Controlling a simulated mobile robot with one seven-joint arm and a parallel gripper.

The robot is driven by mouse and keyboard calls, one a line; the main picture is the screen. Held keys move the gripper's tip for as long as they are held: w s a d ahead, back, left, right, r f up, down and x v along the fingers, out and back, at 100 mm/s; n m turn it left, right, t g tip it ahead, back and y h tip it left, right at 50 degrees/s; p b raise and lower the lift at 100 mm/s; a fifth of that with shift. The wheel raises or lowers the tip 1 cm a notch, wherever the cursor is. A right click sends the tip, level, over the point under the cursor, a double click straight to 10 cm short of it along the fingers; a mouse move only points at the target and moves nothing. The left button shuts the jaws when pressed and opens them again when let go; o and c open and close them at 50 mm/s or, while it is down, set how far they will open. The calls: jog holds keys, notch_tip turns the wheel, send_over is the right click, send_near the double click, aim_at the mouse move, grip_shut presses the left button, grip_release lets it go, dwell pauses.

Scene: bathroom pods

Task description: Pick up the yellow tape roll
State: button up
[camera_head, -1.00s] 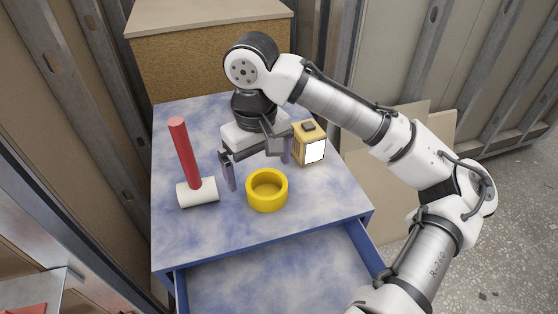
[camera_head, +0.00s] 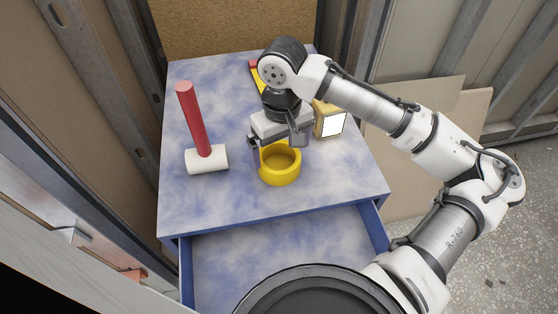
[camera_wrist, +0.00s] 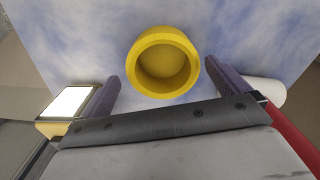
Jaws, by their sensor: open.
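The yellow tape roll (camera_head: 280,177) lies flat on the blue-and-white tabletop near its front edge, with its round opening facing up. My gripper (camera_head: 278,151) is open and pointing down, just behind and over the roll in the head view. In the wrist view the roll (camera_wrist: 165,38) appears between and slightly beyond the two purple-grey fingers of my gripper (camera_wrist: 161,73). There is a visible gap on each side, and nothing is held. The right finger is partly hidden in the head view.
A red-handled mallet with a white head (camera_head: 207,159) stands left of the roll. A yellow box with a white face (camera_head: 333,124) is behind and right, close to my gripper. A red-and-yellow item (camera_head: 255,72) is partly hidden at the back. An open drawer (camera_head: 280,255) juts out in front.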

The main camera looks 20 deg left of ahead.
aim_at(279, 167)
jog(key=f, duration=0.5)
jog(key=shift+w+a+p, duration=0.1)
jog(key=shift+a+p, duration=0.2)
jog(key=shift+a, duration=0.05)
jog(key=shift+r, duration=0.1)
jog(key=c, duration=0.9)
